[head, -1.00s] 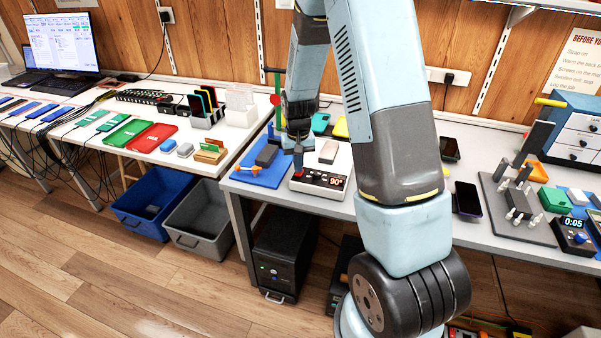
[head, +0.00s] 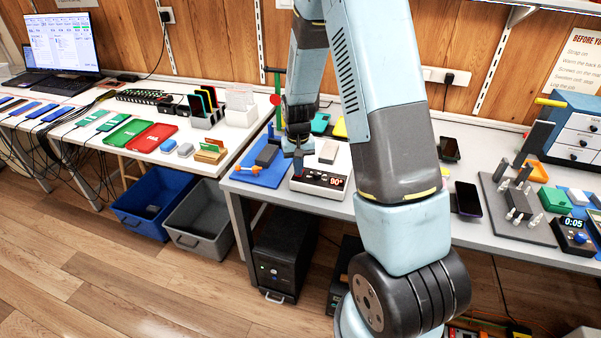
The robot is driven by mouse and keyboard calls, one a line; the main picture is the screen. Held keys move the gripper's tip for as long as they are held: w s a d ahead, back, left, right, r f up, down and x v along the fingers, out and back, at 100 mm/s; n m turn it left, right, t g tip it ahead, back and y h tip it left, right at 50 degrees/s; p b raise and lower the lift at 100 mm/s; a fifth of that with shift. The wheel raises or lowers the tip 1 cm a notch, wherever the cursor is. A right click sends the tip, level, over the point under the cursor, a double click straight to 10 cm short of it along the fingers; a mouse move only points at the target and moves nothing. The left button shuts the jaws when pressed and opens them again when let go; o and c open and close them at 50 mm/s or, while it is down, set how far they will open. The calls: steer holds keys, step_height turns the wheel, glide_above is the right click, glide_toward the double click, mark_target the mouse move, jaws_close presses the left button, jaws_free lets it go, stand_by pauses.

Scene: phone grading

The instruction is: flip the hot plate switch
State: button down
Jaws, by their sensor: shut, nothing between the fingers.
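The hot plate (head: 320,189) is a white box with a dark front panel and a red display reading 90°. It stands on the near edge of the middle table. A pale block (head: 329,151) rests on its top. My gripper (head: 298,166) points down at the left end of the hot plate, with its fingers shut and empty. The fingertips are at or just above the left part of the panel; I cannot tell if they touch. The switch is not clearly visible and may be hidden behind the fingers.
A blue mat (head: 246,174) with a dark block (head: 267,155) and an orange tool lies close to the left. A green upright stand (head: 279,92) rises behind.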

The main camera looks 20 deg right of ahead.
stand_by(0.3)
steer(key=shift+r, duration=3.4)
steer(key=s+r+t, duration=0.1)
steer(key=s+r, duration=0.4)
steer(key=r, duration=0.6)
steer(key=s+r+t, duration=0.2)
steer(key=s+r, duration=0.6)
steer(key=s, duration=0.3)
steer(key=s+r+n+t, duration=0.1)
steer(key=s+r+t, duration=0.1)
steer(key=s+r, duration=0.6)
steer(key=s, duration=0.4)
steer(key=shift+d+t, duration=0.2)
steer(key=shift+t, duration=0.1)
steer(key=shift+s+r, duration=0.1)
